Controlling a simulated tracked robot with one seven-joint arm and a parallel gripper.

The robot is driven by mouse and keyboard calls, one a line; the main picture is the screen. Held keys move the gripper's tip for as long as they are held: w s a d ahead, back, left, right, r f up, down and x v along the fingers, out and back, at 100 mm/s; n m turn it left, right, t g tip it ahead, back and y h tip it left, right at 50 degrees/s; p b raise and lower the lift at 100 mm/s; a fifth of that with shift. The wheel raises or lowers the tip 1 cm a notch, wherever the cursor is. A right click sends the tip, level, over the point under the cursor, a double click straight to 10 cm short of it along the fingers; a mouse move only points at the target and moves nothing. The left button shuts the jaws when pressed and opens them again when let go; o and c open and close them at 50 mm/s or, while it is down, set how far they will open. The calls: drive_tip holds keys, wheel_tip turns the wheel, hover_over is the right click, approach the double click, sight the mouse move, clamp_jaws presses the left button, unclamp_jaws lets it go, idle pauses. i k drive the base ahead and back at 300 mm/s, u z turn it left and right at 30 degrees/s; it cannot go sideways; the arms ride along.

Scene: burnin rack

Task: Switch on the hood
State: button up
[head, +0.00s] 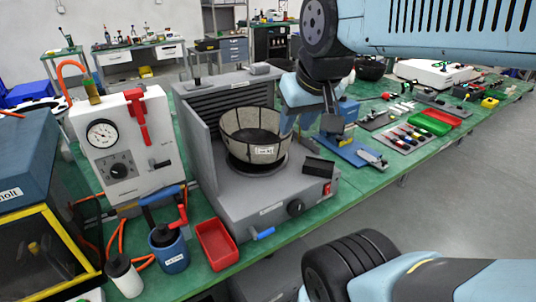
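A grey bench unit (250,200) with a slatted back panel stands on the green table in the head view. It looks like the hood; its label is too small to read. A small red switch (327,188) sits at the right end of its front face, beside a black round knob (295,207). I cannot tell the switch's position. My gripper (328,120) points down above and behind the unit's right side, apart from the switch. Its fingertips are partly unclear against the clutter, so I cannot tell whether it is open or holds anything.
A mesh-sided round basket (250,136) stands on the unit. A white gauge box (122,140), a blue pot (169,250) and a red tray (217,244) stand to the left. Tools and trays fill the table to the right.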

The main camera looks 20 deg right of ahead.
sight(327, 188)
drive_tip(key=u, duration=0.1)
drive_tip(key=k, duration=1.25)
drive_tip(key=z, duration=0.85)
drive_tip(key=i, duration=0.5)
